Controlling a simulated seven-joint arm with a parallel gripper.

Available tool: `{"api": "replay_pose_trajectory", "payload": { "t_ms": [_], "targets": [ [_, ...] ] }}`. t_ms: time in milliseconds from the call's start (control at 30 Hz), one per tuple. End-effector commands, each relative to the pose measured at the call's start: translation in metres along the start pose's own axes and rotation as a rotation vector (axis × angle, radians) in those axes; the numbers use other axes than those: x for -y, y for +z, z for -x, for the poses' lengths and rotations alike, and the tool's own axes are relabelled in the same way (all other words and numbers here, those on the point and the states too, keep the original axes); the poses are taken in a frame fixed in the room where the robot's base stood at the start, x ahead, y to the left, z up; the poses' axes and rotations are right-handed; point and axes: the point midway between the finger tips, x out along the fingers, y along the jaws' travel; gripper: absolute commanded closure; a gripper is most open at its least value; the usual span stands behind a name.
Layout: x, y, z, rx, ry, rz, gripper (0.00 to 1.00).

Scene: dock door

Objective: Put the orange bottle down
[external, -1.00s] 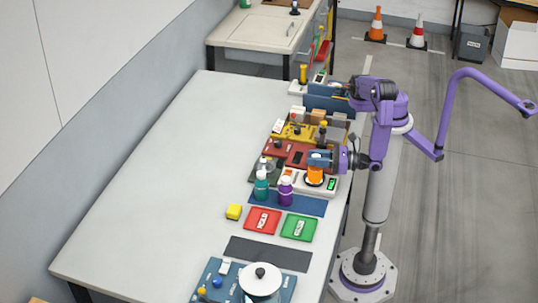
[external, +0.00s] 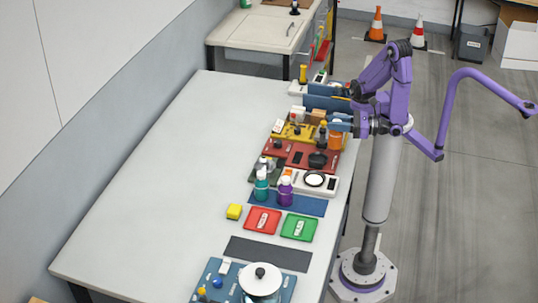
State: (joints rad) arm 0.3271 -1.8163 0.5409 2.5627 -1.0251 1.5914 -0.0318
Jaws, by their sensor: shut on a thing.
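The orange bottle (external: 335,138) is upright at the right edge of the table, near the right end of the yellow and red boards. My gripper (external: 338,124) is shut on its upper part, reaching in from the right. The blue fingers hide the bottle's top. I cannot tell whether its base touches anything. The white scale (external: 327,187) in front of it has an empty round plate (external: 314,180).
A teal bottle (external: 261,187) and a purple bottle (external: 285,190) stand on a blue mat (external: 310,207). A red board (external: 285,152) with a black pan (external: 318,159) and a yellow board (external: 290,131) lie behind. The left half of the table (external: 165,190) is clear.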

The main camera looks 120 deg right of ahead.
Motion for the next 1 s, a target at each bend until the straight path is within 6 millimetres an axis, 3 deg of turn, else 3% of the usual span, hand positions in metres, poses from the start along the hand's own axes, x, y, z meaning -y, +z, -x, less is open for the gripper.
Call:
{"api": "replay_pose_trajectory", "payload": {
  "t_ms": [333,600,833,1000],
  "targets": [
    [0.027,0.017,0.028,0.0,0.002,-0.002,1.0],
    [0.038,0.024,0.038,0.0,0.0,0.001,1.0],
    [0.036,0.025,0.038,0.001,0.005,0.0,1.0],
    [0.014,0.023,0.032,0.004,0.041,-0.007,1.0]
  ]
}}
